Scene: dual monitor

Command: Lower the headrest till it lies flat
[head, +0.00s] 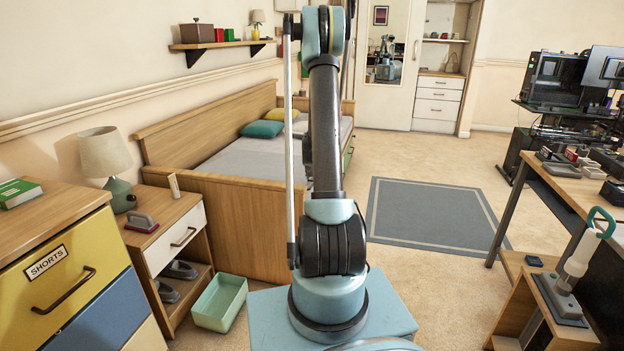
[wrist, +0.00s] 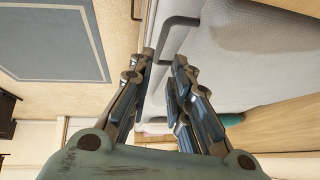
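My gripper (wrist: 164,56) shows in the wrist view with its two fingers apart and nothing held between them. A dark bent metal bar (wrist: 168,30) lies just beyond the fingertips, beside a grey padded surface (wrist: 250,50) of the bed. I cannot tell whether the fingers touch the bar. In the head view the bed with its grey mattress (head: 236,164) stands behind my arm, with a teal pillow (head: 262,129) and a yellow pillow (head: 281,114). No separate raised headrest can be made out, and its angle cannot be told. My gripper is not visible in the head view.
A nightstand (head: 178,225) with a lamp (head: 106,156) and a green bin (head: 220,303) stand at the left near my base. A grey rug (head: 432,212) lies on open floor to the right. A desk (head: 575,190) and a low shelf (head: 530,305) line the right side.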

